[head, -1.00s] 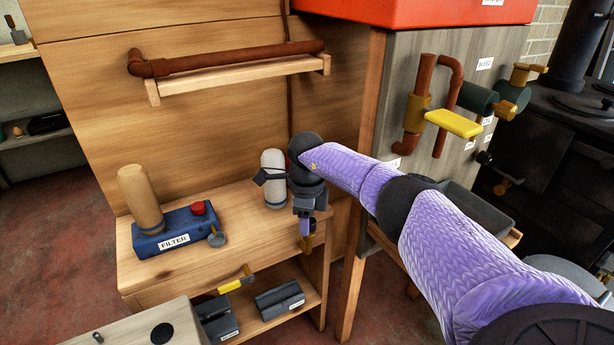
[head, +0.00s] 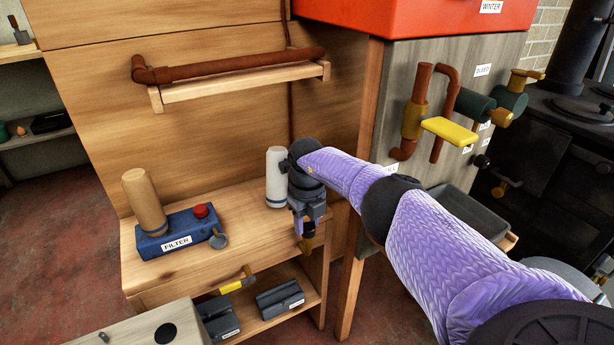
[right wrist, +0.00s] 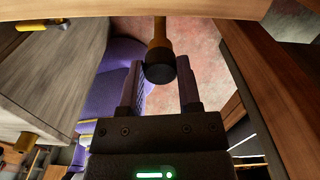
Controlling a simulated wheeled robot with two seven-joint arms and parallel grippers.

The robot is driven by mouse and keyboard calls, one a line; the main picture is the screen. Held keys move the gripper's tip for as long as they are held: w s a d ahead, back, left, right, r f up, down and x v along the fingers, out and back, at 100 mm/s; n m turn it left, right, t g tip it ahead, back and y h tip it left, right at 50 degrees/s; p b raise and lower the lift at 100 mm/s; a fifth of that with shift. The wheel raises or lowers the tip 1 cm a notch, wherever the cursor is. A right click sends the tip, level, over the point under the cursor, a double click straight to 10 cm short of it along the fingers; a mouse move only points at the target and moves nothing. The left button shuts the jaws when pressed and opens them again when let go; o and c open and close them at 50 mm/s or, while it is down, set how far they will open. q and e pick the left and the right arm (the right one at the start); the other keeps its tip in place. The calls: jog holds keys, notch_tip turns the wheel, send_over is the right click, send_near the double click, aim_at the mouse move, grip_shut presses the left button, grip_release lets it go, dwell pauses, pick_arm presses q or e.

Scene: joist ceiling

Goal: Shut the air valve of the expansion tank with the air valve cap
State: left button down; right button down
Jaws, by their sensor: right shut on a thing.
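My right gripper (head: 307,232) points down at the right front corner of the wooden bench. In the right wrist view its two fingers (right wrist: 161,64) stand either side of a round black cap-like piece (right wrist: 160,72), which I take for the air valve cap, and are shut on it. A brass stem (right wrist: 159,32) runs from this piece; a brass bit (head: 306,244) shows below the fingers in the head view. I cannot tell whether stem and cap are joined. A white cylinder (head: 275,178), perhaps the expansion tank, stands on the bench, partly behind my wrist. My left gripper is out of view.
The wooden bench (head: 255,228) carries a blue filter block (head: 175,232) with a tan cylinder (head: 142,200). Dark blocks (head: 280,298) lie on its lower shelf. A grey panel (head: 395,130) with pipes and a yellow lever (head: 450,131) stands right. Red floor shows below.

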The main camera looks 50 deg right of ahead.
jog(key=c, duration=0.5)
grip_release()
jog(key=shift+d+r, duration=0.1)
jog(key=shift+r, duration=0.2)
jog(key=shift+o, duration=1.2)
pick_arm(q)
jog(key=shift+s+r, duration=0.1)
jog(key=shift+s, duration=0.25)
pick_arm(e)
jog(key=shift+o, duration=0.2)
jog(key=shift+f, duration=0.15)
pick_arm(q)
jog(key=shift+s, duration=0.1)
pick_arm(e)
notch_tip(320, 180, up, 10)
jog(key=p, duration=0.5)
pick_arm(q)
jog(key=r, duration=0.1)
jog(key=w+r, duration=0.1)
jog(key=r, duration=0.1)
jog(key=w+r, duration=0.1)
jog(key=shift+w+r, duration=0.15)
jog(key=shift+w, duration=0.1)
pick_arm(e)
jog(key=shift+o, duration=0.2)
jog(key=shift+f, duration=0.1)
